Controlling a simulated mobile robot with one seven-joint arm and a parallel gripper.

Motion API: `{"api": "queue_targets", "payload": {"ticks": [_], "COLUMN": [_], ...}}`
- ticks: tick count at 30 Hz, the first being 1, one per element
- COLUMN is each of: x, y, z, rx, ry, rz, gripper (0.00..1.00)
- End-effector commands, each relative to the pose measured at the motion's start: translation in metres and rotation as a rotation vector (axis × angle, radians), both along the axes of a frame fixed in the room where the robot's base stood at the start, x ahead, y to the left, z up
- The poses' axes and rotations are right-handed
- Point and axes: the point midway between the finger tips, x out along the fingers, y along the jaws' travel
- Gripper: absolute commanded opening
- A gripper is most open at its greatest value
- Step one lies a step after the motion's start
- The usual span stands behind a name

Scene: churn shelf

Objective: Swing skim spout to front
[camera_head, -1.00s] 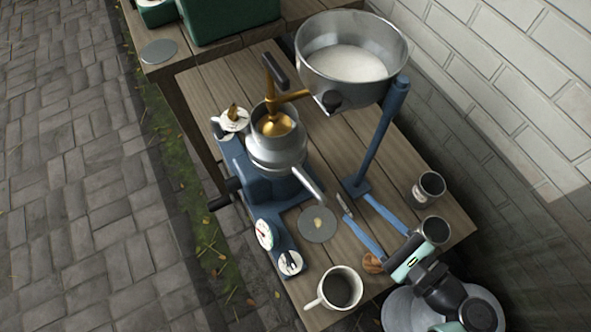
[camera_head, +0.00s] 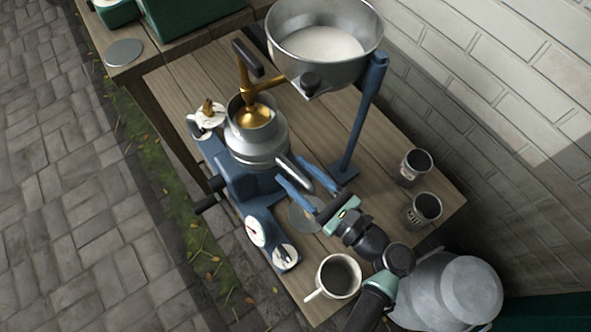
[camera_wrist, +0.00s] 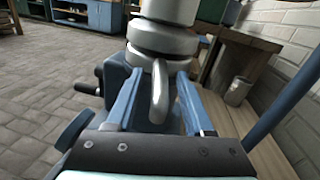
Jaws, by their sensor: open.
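The blue separator (camera_head: 250,185) stands on the wooden table with a silver bowl section (camera_head: 258,145) on top. A silver spout (camera_head: 304,178) slopes down from that section toward the lower right; I take it for the skim spout, the only spout I can make out. In the wrist view the spout (camera_wrist: 160,95) hangs down at the middle of the picture. My gripper (camera_head: 292,172) is open, with its two blue fingers on either side of the spout. In the wrist view gaps show between my gripper (camera_wrist: 159,76) and the spout.
A milk bowl (camera_head: 325,45) stands above on a blue post (camera_head: 364,115) to the right. A white mug (camera_head: 338,277) stands at the front, and two dark cups (camera_head: 414,167) (camera_head: 422,210) at the right. A grey disc (camera_head: 303,214) lies partly under my gripper.

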Motion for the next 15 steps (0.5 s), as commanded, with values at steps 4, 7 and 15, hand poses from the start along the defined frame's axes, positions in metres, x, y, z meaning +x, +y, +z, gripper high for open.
{"api": "queue_targets", "payload": {"ticks": [4, 7, 15], "x": [0.0045, 0.005, 0.0048], "y": [0.0049, 0.0053, 0.0049], "z": [0.0, 0.0, 0.0], "rx": [0.0, 0.0, -0.001], "ry": [0.0, 0.0, 0.001], "rz": [0.001, 0.0, 0.0], "gripper": [0.52, 0.52, 0.29]}}
